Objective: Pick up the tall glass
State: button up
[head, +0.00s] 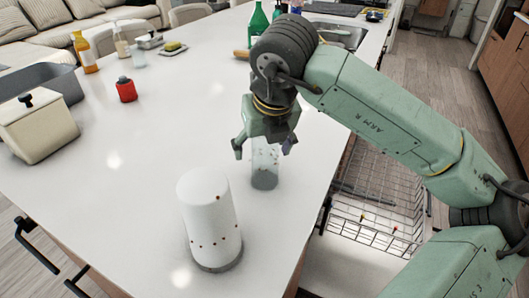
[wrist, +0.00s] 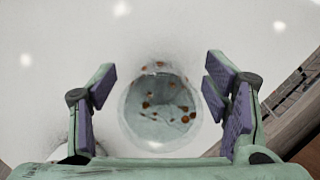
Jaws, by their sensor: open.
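The tall glass (head: 265,165) is clear and stands upright on the white island top, right of the white cylinder. In the wrist view the glass (wrist: 158,112) shows from above as a round shape with brown spots, between the two fingers. My gripper (head: 264,146) is directly above the glass, pointing down, with its fingers spread on either side of the upper part. In the wrist view my gripper (wrist: 162,98) is open, with purple pads apart from the glass on both sides. The upper part of the glass is partly hidden by my gripper in the head view.
A white cylinder with brown dots (head: 208,220) stands front left of the glass. A red jar (head: 126,90), a cream canister (head: 38,125) and an orange bottle (head: 85,52) stand farther left. A green bottle (head: 258,22) is behind my arm. An open wire rack (head: 375,195) lies below the island's right edge.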

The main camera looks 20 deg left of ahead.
jog(key=shift+c, duration=0.5)
jog(key=c, duration=1.3)
